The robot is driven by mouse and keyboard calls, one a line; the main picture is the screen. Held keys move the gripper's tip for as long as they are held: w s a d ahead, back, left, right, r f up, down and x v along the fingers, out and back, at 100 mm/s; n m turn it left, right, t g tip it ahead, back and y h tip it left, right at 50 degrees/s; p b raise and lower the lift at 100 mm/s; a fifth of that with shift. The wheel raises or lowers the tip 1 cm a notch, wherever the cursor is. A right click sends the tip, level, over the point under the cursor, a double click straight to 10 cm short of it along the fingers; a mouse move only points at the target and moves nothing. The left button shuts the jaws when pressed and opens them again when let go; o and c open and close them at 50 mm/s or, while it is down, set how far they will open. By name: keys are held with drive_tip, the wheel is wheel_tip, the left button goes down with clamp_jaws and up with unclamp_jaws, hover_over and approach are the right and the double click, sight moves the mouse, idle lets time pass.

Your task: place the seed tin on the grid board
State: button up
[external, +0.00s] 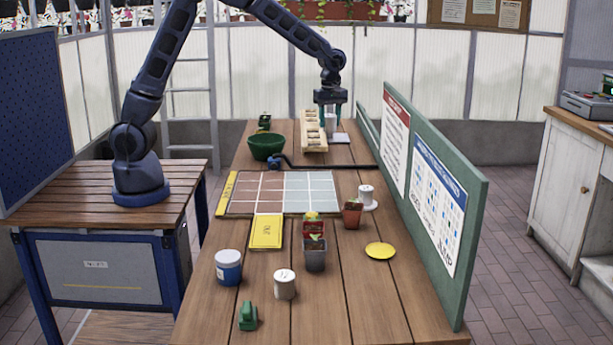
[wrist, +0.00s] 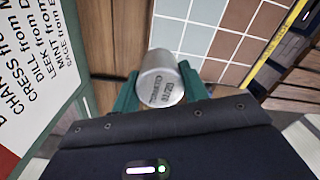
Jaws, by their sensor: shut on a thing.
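My gripper (external: 330,116) is at the far end of the table, beside the wooden rack, its fingers pointing down. It is shut on a silver-grey seed tin (wrist: 161,80), which sits between the two green fingers in the wrist view. The tin's end shows dark print, partly readable as "TOMATO". The tin also shows small between the fingers in the external view (external: 330,124). The grid board (external: 311,192), with reddish-brown squares on the left and pale grey-green squares on the right, lies mid-table, nearer the camera than my gripper. Part of it shows in the wrist view (wrist: 198,40).
A wooden rack (external: 313,143) and green bowl (external: 267,146) stand near the board's far side. A green panel with posters (external: 472,200) edges the table's right. White tins (external: 285,286), a blue-and-white tin (external: 229,268), pots (external: 316,258) and a yellow book (external: 266,232) stand nearer. The board's squares look clear.

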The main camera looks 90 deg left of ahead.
drive_tip(key=s+d, duration=0.4)
drive_tip(key=s, duration=1)
drive_tip(key=shift+n, duration=0.4)
drive_tip(key=f, duration=2)
drive_tip(key=shift+a+f, duration=0.2)
drive_tip(key=shift+f, duration=0.1)
drive_tip(key=o, duration=1)
